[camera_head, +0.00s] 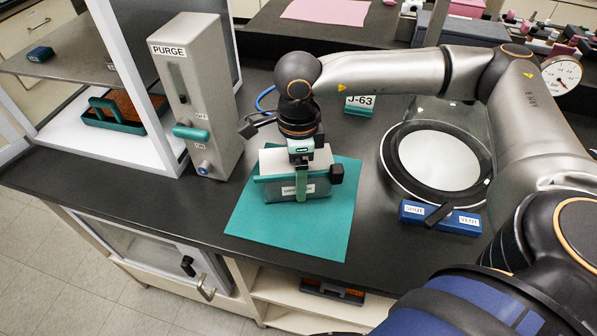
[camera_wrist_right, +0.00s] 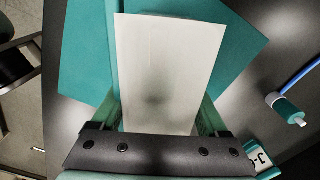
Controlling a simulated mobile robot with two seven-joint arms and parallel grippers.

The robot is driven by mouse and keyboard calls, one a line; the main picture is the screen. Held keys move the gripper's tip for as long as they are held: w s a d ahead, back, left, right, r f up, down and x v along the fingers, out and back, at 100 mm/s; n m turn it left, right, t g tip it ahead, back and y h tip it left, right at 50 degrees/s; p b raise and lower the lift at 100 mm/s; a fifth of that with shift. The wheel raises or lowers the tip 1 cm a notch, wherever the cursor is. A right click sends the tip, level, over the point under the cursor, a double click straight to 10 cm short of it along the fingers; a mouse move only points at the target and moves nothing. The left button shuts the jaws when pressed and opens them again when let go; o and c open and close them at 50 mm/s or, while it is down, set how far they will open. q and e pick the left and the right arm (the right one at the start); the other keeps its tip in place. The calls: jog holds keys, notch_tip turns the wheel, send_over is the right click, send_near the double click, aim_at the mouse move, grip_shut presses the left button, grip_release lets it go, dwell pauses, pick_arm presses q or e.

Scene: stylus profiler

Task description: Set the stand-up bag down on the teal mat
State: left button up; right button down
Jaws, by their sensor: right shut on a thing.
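The stand-up bag (camera_head: 272,190) has a pale panel, a teal band and a small label on its front. It is over the upper middle of the teal mat (camera_head: 318,235), upright; I cannot tell whether its base touches the mat. My right gripper (camera_head: 300,175) points down from above and is shut on the bag, with one teal finger on the front side. In the right wrist view the bag's pale panel (camera_wrist_right: 170,65) lies between the two teal fingers, with the mat (camera_wrist_right: 82,60) behind. My left gripper is not in view.
The grey PURGE box (camera_head: 200,105) with a teal handle stands left of the mat. A J-63 sign (camera_head: 359,104) stands behind. The mat's front part is bare.

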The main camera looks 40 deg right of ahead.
grip_release()
jog(key=shift+f, duration=0.1)
notch_tip(320, 180, up, 12)
jog(key=shift+r, duration=0.2)
dwell(0.4)
